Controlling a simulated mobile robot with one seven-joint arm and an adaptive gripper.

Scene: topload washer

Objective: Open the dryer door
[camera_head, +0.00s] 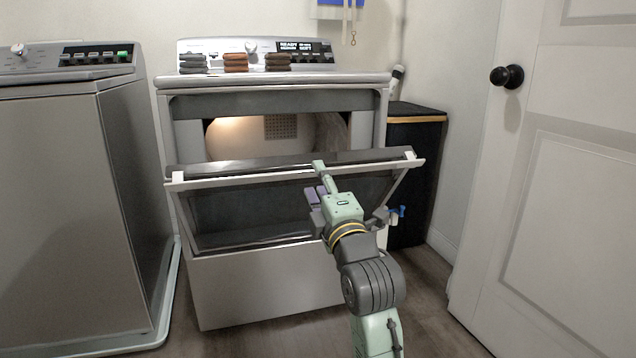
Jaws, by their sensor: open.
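The dryer (240,292) stands in the middle, with a control panel on top at the back. Its door (260,202) is hinged low and tilted outward part way, so the lit drum (230,138) shows above the door's top edge. My gripper (316,180) is in front of the door near its upper edge, right of centre. The jaws are open, with one finger reaching up to the door's top edge. I cannot tell whether the finger touches the door. My arm hides part of the door's right side.
Folded dark and brown cloths (236,63) lie on the dryer top. A washer (70,190) stands to the left. A dark cabinet (412,170) is behind on the right. A white room door (560,200) with a black knob is at far right. Some floor is clear in front.

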